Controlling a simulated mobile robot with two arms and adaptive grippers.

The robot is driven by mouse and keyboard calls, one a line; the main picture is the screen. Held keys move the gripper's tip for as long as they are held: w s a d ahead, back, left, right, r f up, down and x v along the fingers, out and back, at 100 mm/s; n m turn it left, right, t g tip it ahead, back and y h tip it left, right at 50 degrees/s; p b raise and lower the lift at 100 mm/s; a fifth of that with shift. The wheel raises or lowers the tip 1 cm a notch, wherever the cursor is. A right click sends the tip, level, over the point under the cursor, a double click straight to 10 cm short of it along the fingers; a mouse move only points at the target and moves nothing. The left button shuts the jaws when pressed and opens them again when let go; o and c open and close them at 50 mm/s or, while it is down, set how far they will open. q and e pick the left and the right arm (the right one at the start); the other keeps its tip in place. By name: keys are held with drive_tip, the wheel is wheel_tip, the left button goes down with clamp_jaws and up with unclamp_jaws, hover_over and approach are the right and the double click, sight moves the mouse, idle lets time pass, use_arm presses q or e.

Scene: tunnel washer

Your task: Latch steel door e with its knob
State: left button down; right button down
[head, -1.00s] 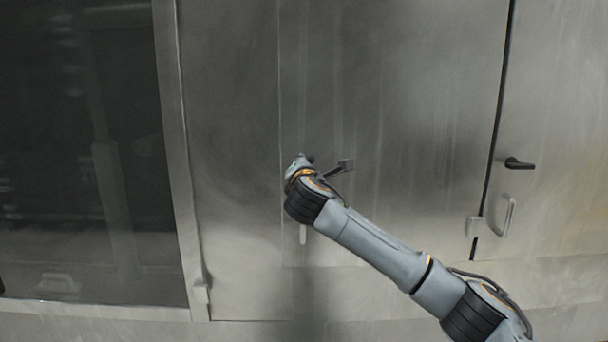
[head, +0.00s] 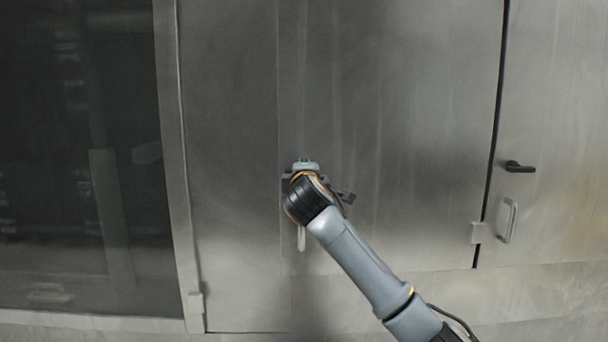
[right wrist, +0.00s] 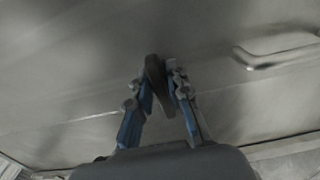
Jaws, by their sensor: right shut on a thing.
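The steel door (head: 400,130) fills the middle of the head view; I take it to be door e. My right gripper (right wrist: 162,82) is shut on the dark knob (right wrist: 153,72), which stands between the blue-sided fingers in the right wrist view. In the head view my right wrist is in front of the door's left edge and hides the knob and fingertips. The door looks flush with the panel to its left. My left gripper is not in view.
A pale bar handle (head: 301,238) is just below my wrist; it also shows in the right wrist view (right wrist: 270,59). At right, a neighbouring door has a black lever (head: 519,167) and a bar handle (head: 508,220). A dark window (head: 80,160) is at left.

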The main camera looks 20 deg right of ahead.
drive_tip(key=shift+f, duration=0.1)
idle(0.4)
drive_tip(key=c, duration=1.4)
unclamp_jaws()
drive_tip(key=shift+s, duration=0.1)
drive_tip(key=v, duration=1.1)
drive_tip(key=shift+s, duration=0.35)
drive_tip(key=shift+a, duration=0.1)
